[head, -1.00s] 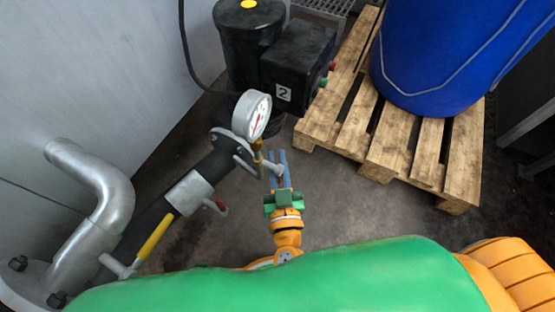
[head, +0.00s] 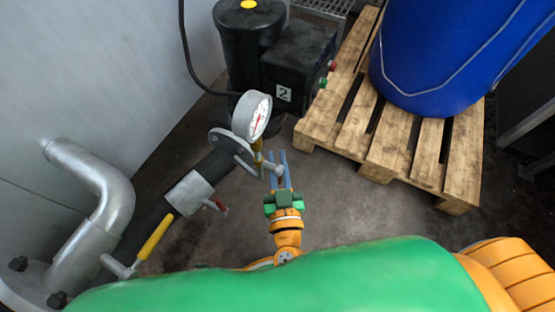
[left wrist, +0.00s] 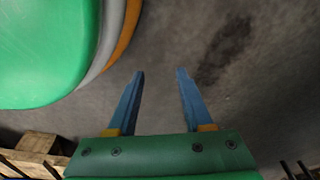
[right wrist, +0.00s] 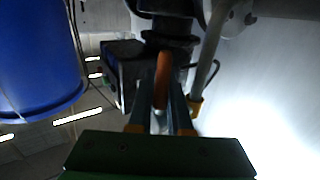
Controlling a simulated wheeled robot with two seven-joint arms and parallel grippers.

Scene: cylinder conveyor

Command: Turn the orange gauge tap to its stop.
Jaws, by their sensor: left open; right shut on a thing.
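The pressure gauge (head: 252,116) has a white dial and stands on the pipe in the middle of the head view. The orange gauge tap shows in the right wrist view as an orange handle (right wrist: 162,76) between the finger ends; in the head view only small orange-yellow parts (head: 258,147) show below the gauge. My right gripper (head: 277,155) has its blue fingers beside the gauge stem and is shut on the tap handle. How far the handle is turned is hard to tell. My left gripper (left wrist: 156,76) is open and empty above bare floor.
A yellow-handled valve (head: 155,236) and a red lever (head: 217,205) sit on the pipe at left. A black pump unit (head: 297,65) stands behind the gauge. A blue drum (head: 440,50) stands on a wooden pallet (head: 405,145) at right. The floor between is clear.

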